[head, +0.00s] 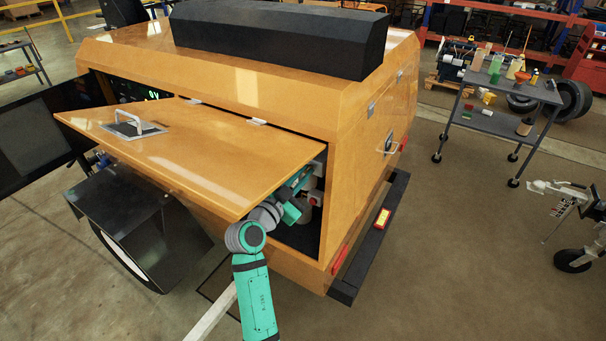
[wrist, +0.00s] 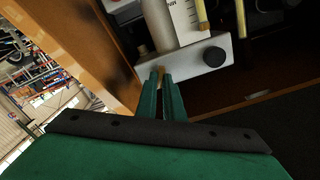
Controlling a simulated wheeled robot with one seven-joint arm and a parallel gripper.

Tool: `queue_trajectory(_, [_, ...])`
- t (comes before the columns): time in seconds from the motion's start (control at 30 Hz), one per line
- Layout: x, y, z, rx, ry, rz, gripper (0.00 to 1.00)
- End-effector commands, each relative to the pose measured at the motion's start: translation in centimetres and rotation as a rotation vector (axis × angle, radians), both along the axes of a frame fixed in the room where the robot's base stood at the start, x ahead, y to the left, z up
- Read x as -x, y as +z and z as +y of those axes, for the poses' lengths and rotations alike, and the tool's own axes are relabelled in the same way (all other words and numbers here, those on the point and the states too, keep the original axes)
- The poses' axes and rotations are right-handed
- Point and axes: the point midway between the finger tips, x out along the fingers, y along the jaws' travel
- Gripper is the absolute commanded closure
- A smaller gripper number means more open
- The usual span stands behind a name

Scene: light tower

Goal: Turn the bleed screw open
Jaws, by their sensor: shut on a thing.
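The bleed screw (wrist: 160,71), a small brass-coloured piece, shows at the lower left end of a pale block (wrist: 190,64) in the wrist view. My gripper (wrist: 160,76) has its two green fingers close together with the screw between their tips. The fingers hide most of the screw, so how far it is turned cannot be seen. In the head view my green arm reaches under the raised orange panel (head: 200,150) into the tower's side compartment; the screw and fingertips are not clear there.
The orange compartment wall (wrist: 95,45) is close on the left. The raised panel hangs over my arm. A grey cart (head: 500,120) with bottles stands to the right, with open floor between.

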Motion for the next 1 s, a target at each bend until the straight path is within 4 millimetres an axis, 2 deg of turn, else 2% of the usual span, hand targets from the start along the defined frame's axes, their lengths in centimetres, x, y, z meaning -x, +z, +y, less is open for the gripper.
queue_trajectory(1.0, [0.06,-0.35,-0.06,-0.788,0.002,-0.453,1.00])
